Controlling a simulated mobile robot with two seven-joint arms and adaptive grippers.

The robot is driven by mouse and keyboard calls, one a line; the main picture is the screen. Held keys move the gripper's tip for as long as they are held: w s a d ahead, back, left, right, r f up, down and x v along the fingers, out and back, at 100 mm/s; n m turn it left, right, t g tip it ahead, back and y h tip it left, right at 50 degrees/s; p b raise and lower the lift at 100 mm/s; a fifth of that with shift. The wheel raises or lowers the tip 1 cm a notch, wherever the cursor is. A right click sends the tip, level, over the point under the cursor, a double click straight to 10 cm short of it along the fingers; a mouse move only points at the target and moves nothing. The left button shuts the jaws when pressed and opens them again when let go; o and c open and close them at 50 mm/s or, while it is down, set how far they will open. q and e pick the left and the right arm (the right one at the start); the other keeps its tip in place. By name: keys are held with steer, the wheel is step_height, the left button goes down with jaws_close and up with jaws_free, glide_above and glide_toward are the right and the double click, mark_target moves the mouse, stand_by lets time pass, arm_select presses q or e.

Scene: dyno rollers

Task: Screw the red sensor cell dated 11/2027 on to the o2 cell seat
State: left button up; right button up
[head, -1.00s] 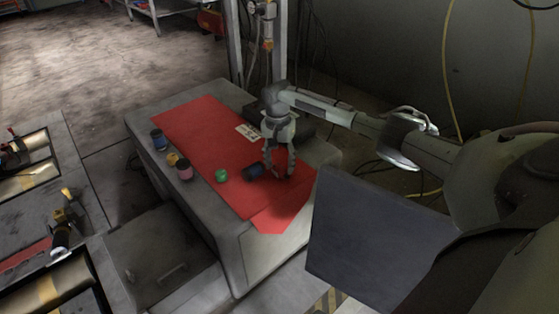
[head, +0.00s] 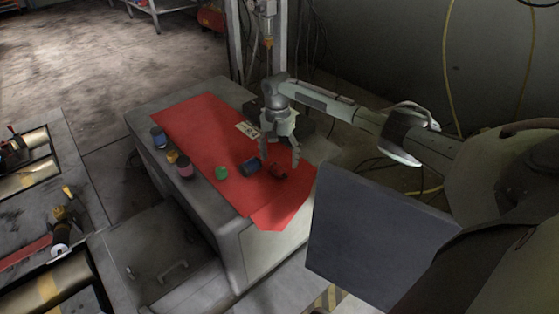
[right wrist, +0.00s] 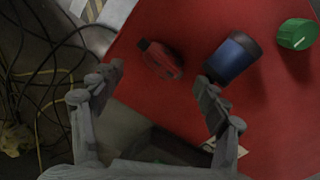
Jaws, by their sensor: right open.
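A small red cell-like part (head: 277,171) with dark areas lies on the red mat (head: 200,125); it also shows in the right wrist view (right wrist: 163,60). No date on it can be read. My right gripper (head: 280,160) is open and empty, with its fingers above and on either side of the red part. In the right wrist view the open fingertips (right wrist: 160,78) are apart, and the red part lies just beyond the gap between them. I cannot pick out the o2 cell seat. My left gripper is not in view.
A dark blue cylinder (head: 250,167) lies close to the left of the red part, with a green one (head: 221,173) beyond. A white card (head: 248,131) lies behind. Cables hang behind the table.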

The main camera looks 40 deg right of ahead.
step_height(320, 180, up, 10)
steer(key=shift+w+r, duration=0.2)
steer(key=shift+r, duration=0.05)
stand_by(0.6)
